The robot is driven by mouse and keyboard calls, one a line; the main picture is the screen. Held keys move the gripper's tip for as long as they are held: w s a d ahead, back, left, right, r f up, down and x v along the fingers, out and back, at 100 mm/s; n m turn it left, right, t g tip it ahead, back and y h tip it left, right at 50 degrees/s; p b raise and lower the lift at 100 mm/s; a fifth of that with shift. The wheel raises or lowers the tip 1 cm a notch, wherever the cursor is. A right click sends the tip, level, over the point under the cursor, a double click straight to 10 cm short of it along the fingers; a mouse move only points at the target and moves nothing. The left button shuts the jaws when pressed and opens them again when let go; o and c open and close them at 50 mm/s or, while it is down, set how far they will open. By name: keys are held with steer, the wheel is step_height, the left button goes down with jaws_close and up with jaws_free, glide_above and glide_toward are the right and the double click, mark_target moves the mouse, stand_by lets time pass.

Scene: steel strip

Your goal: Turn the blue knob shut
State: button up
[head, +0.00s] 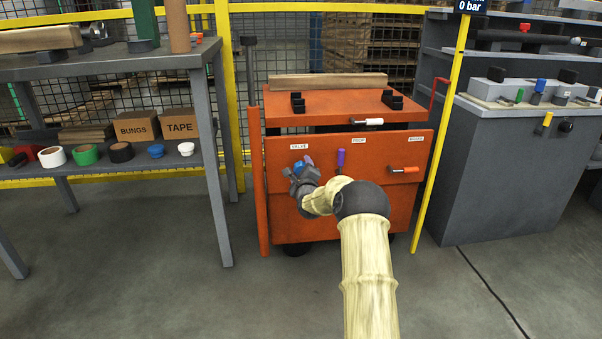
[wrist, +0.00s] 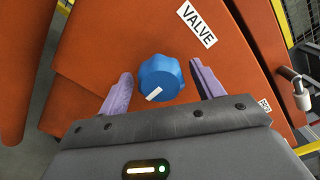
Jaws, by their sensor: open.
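The blue knob (wrist: 160,77) is on the orange panel under a white label reading VALVE. It has a lobed edge and a white mark that points to the lower left in the wrist view. My gripper (wrist: 162,84) is open, with one purple finger on each side of the knob and a gap showing on both sides. In the head view my gripper (head: 303,171) is at the left of the orange cabinet's front, and a little of the blue knob (head: 298,165) shows there. The rest of the knob is hidden by my gripper.
The orange cabinet (head: 385,222) also has a purple handle (head: 340,160) and an orange-tipped handle (head: 404,169) to the right of my gripper. A grey shelf (head: 140,66) stands left, a yellow post (head: 441,130) right. The floor in front is clear.

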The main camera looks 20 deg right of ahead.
steer(key=c, duration=1)
steer(key=shift+o, duration=0.2)
